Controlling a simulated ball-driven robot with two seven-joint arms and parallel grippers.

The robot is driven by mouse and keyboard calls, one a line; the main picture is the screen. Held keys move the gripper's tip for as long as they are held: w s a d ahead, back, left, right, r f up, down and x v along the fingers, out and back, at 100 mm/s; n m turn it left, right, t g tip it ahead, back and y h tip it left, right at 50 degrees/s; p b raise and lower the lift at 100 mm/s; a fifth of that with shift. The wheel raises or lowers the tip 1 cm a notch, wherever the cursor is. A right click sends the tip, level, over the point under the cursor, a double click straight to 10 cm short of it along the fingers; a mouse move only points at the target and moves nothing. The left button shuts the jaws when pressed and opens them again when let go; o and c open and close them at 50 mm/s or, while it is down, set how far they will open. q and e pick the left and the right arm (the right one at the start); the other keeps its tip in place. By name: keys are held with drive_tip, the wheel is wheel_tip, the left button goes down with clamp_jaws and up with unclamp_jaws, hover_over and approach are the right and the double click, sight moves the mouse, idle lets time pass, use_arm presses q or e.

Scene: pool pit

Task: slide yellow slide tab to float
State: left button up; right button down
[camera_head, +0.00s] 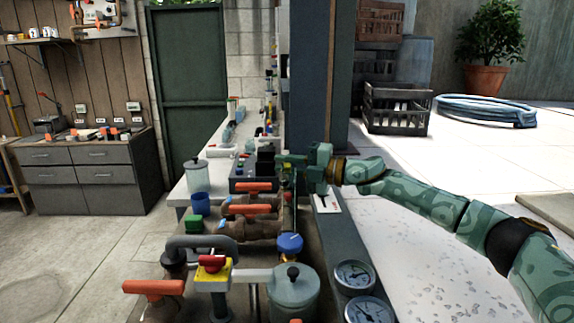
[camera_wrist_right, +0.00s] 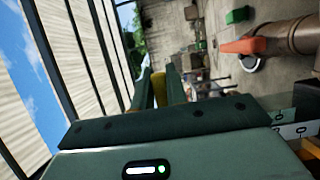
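My right gripper (camera_head: 284,168) reaches in from the right over the bench, its fingers pointing left beside a dark control box (camera_head: 243,186). In the right wrist view its two dark green fingers (camera_wrist_right: 158,92) are close together. A yellow piece (camera_wrist_right: 159,86), which looks like the yellow slide tab, fills the narrow gap between them. I cannot read a float mark in either view. My left gripper is not in view.
Pipes with orange valve handles (camera_head: 154,287), a red knob on a yellow block (camera_head: 212,268), a blue knob (camera_head: 290,244), a grey canister (camera_head: 293,294) and gauges (camera_head: 354,276) crowd the near bench. A dark pillar (camera_head: 321,80) stands behind the gripper.

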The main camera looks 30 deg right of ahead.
wheel_tip(320, 180, down, 5)
drive_tip(key=shift+f+b, duration=0.15)
drive_tip(key=shift+b, duration=0.25)
drive_tip(key=c, duration=1.4)
unclamp_jaws()
drive_tip(key=shift+s, duration=0.1)
drive_tip(key=p+v, duration=0.1)
drive_tip(key=v, duration=1.5)
drive_tip(key=shift+d, duration=0.1)
